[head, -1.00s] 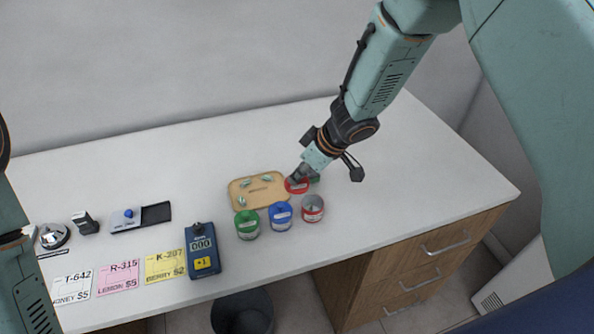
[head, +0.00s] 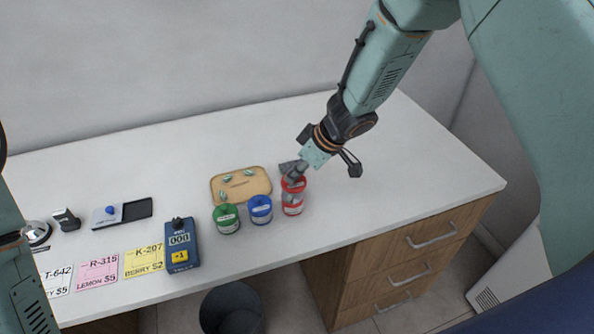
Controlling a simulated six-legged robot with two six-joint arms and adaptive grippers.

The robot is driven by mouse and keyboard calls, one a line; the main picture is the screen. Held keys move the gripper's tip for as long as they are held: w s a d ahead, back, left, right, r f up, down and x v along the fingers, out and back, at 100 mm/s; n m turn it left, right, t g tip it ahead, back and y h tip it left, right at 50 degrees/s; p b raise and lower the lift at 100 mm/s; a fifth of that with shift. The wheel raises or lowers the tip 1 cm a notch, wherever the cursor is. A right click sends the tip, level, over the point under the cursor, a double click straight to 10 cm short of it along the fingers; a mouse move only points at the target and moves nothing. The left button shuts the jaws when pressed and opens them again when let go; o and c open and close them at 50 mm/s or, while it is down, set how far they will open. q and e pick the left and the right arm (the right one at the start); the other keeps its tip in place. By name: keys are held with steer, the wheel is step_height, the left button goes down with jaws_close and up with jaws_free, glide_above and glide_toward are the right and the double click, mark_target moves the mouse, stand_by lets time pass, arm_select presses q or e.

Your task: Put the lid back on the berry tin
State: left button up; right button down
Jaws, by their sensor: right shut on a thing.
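The open tin is the red one (head: 292,207), at the right end of a row of tins on the counter. My right gripper (head: 294,174) is above it, shut on the red lid (head: 293,185).
A blue-lidded tin (head: 260,209) and a green-lidded tin (head: 227,218) stand close to the left. A wooden tray (head: 258,188) with small wrapped pieces lies behind them. A blue counter device (head: 182,246) and price cards (head: 144,261) are further left. The counter's right side is clear.

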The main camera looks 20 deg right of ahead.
mark_target(297, 180)
steer(key=shift+w+f+b, duration=0.1)
steer(key=shift+f+b, duration=0.25)
steer(key=shift+f, duration=0.25)
steer(key=shift+b+x, duration=1.05)
steer(key=shift+x, duration=0.05)
steer(key=shift+d+f, duration=0.1)
steer(key=shift+f, duration=0.1)
steer(key=shift+s+d+f+b, duration=0.3)
steer(key=shift+s+f+b, duration=0.1)
steer(key=shift+f+b, duration=0.15)
steer(key=shift+w+a+f, duration=0.25)
steer(key=shift+w+f, duration=0.05)
steer(key=shift+w, duration=0.05)
steer(key=shift+s+d+r, duration=0.2)
steer(key=shift+s, duration=0.1)
steer(key=shift+w+a+f+p, duration=0.2)
steer(key=shift+w+p, duration=0.1)
steer(key=shift+w, duration=0.05)
steer(key=shift+s+d+r+p, duration=0.15)
steer(key=shift+s+p, duration=0.1)
steer(key=shift+p, duration=0.05)
steer(key=shift+w+f, duration=0.2)
steer(key=shift+w, duration=0.05)
